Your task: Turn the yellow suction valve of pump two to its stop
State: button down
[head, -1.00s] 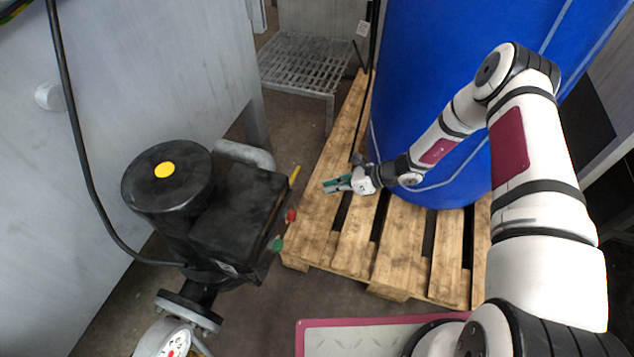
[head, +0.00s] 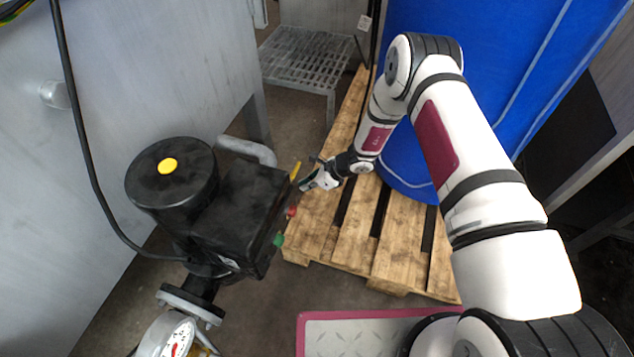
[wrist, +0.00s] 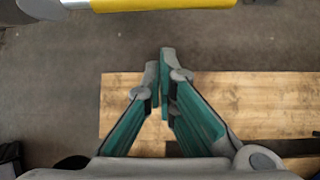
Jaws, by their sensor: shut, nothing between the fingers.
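The yellow valve handle (head: 296,171) is a short bar at the right side of the black pump (head: 241,215) in the head view. In the wrist view the yellow bar (wrist: 165,4) runs across the top edge, beyond my fingertips, with a gap of floor between. My gripper (head: 303,186) is just right of and a little below the handle in the head view. The green-padded fingers (wrist: 159,62) are shut and empty in the wrist view. I cannot see the whole valve body, nor which pump number this is.
A red button (head: 291,211) and a green button (head: 279,240) stick out from the pump's right side. A wooden pallet (head: 335,245) bears a blue drum (head: 480,75). A metal step (head: 310,60) stands behind. A black cable and a gauge (head: 172,337) are at left.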

jog(key=shift+w+a+r, duration=0.15)
jog(key=shift+a+r, duration=0.05)
jog(key=shift+r, duration=0.8)
jog(key=shift+w+a+r, duration=0.15)
jog(key=shift+r, duration=0.8)
jog(key=shift+w+a+r, duration=0.15)
jog(key=shift+w+r, duration=0.05)
jog(key=shift+r, duration=0.6)
notch_tip(320, 180, down, 4)
jog(key=b, duration=0.3)
jog(key=s+p+v, duration=0.1)
jog(key=p+v, duration=0.2)
jog(key=v, duration=0.7)
jog(key=shift+d+f, duration=0.2)
jog(key=shift+d, duration=0.3)
jog(key=shift+s, duration=0.15)
